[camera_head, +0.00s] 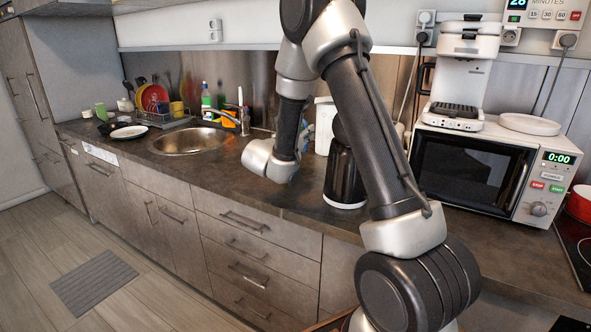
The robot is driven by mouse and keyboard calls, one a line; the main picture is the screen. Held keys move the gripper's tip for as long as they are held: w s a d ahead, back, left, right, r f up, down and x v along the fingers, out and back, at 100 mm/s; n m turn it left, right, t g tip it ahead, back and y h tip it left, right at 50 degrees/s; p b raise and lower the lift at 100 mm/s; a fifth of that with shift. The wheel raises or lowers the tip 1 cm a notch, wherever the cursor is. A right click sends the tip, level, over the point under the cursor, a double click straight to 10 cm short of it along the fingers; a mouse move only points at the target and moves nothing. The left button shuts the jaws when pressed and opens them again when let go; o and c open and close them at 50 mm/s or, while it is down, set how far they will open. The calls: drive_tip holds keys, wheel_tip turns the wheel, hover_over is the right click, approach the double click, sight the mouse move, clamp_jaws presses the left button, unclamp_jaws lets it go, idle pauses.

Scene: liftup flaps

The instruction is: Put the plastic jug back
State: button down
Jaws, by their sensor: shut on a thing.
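A white plastic jug (324,124) stands upright at the back of the counter, in the middle of the view. My arm and a dark cylindrical container cover part of its right side and front. My gripper (307,136) is at the jug's left side, mostly hidden behind my wrist. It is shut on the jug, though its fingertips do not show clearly. Whether the jug's base touches the counter is hard to tell.
The dark container (345,178) stands close in front of the jug. A white microwave (490,170) is to the right, with a white appliance (463,75) and a plate (529,124) on top. A sink (188,141), bottles and a dish rack are left.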

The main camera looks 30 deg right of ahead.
wheel_tip(320, 180, down, 8)
idle(0.4)
drive_tip(key=shift+f, duration=0.1)
drive_tip(key=c, duration=1.5)
unclamp_jaws()
drive_tip(key=shift+f, duration=0.1)
drive_tip(key=v, duration=1.2)
drive_tip(key=shift+a, duration=0.1)
